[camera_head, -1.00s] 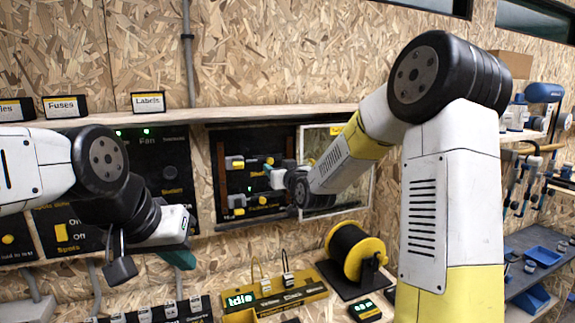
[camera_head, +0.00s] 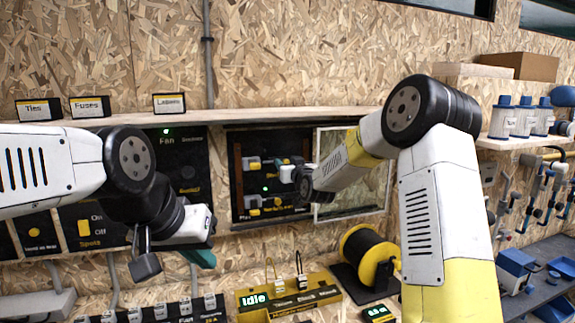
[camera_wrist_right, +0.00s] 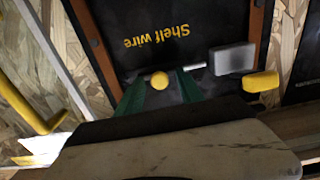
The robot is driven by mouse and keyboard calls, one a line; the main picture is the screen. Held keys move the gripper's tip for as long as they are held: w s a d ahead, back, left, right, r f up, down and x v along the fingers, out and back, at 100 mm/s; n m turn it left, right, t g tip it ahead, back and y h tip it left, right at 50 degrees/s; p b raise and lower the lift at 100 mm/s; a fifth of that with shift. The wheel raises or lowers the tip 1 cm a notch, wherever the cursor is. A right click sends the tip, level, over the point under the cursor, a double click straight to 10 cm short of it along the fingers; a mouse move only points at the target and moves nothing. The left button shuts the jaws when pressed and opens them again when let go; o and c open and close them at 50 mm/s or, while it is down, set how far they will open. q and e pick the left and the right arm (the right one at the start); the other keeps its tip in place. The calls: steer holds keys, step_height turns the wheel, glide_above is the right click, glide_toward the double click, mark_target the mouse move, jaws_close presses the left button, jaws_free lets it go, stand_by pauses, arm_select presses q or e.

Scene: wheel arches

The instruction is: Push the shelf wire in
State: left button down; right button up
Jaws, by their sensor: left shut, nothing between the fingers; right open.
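The dark wire panel (camera_head: 238,190) hangs on the wall under the shelf, with two rows of grey blocks and yellow knobs. A grey block (camera_wrist_right: 233,59) with a yellow end and a thin metal pin lies to the right. My left gripper (camera_head: 203,258) is shut and empty, low in front of the left panels.
A glass door (camera_head: 352,175) stands open right of the wire panel. The shelf (camera_head: 270,117) runs above it. Below are a yellow unit reading "Idle" (camera_head: 290,298) and a black-and-yellow spool (camera_head: 367,252). My right arm covers part of the door.

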jaws_close()
stand_by(1.3)
